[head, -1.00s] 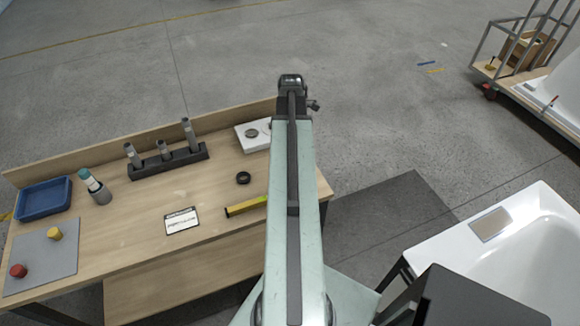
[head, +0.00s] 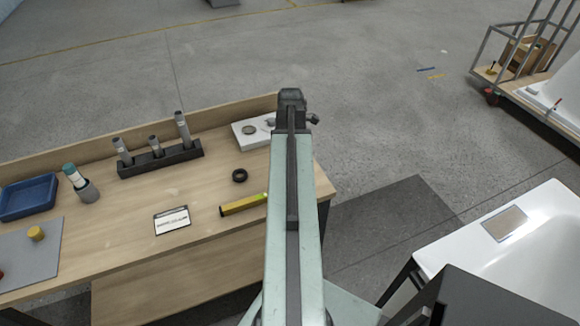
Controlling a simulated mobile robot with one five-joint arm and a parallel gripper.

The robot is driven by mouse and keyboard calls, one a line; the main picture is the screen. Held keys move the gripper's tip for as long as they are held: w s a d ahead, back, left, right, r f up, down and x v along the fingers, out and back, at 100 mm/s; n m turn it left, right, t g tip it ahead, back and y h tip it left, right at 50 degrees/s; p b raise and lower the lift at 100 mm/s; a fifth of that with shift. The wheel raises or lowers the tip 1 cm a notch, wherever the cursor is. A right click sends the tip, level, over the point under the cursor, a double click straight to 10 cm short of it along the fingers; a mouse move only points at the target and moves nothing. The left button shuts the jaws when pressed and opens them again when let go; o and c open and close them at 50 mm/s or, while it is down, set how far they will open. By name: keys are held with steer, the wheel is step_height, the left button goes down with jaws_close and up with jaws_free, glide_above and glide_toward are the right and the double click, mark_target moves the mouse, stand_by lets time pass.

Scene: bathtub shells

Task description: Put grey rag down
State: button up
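No grey rag can be made out in the head view. My arm reaches up the middle of the picture and hides part of the workbench behind it. My gripper is not in view, so what it holds cannot be seen. A flat grey mat (head: 50,262) lies on the left end of the wooden workbench (head: 130,226), with a yellow round piece (head: 36,233) on it and a red one (head: 1,274) cut by the picture edge.
The bench holds a blue tray (head: 28,197), a bottle in a holder (head: 88,192), a dark rack of grey tubes (head: 160,161), a black ring (head: 239,175), a card (head: 172,220) and a yellow level (head: 243,205). A white tub (head: 545,230) stands right; a cart (head: 520,82) stands behind.

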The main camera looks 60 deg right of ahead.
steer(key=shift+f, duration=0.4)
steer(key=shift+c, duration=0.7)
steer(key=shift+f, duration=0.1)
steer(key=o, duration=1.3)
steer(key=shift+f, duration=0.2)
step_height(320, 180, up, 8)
steer(key=p, duration=0.8)
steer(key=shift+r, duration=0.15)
